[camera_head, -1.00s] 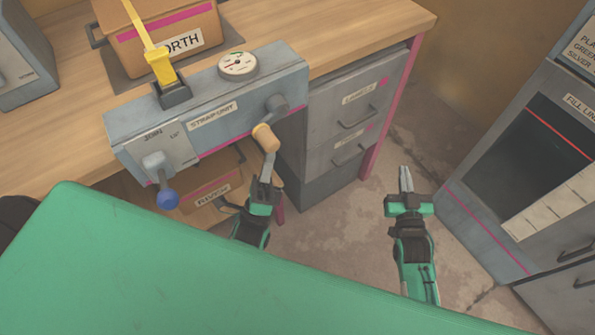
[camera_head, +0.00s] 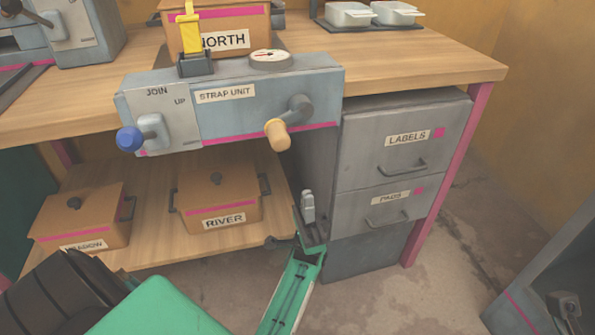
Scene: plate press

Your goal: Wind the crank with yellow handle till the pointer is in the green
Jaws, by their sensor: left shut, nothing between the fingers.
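The crank (camera_head: 299,108) is on the right of the front of the blue-grey strap unit (camera_head: 225,118). Its yellowish handle (camera_head: 277,134) hangs to the lower left of the hub and is free of any gripper. A round white gauge (camera_head: 270,60) sits on top of the unit. It is seen at a low slant, so I cannot tell where its pointer stands against the green. My left gripper (camera_head: 308,205) is shut and empty, below and right of the handle, apart from it, in front of the grey drawers. My right gripper is out of view.
A blue-knobbed lever (camera_head: 130,138) sticks out at the unit's left end, and a yellow strap piece (camera_head: 190,35) stands on top. The grey drawer cabinet (camera_head: 405,150) is close to my left gripper. Brown boxes, including RIVER (camera_head: 217,200), stand on the shelf below.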

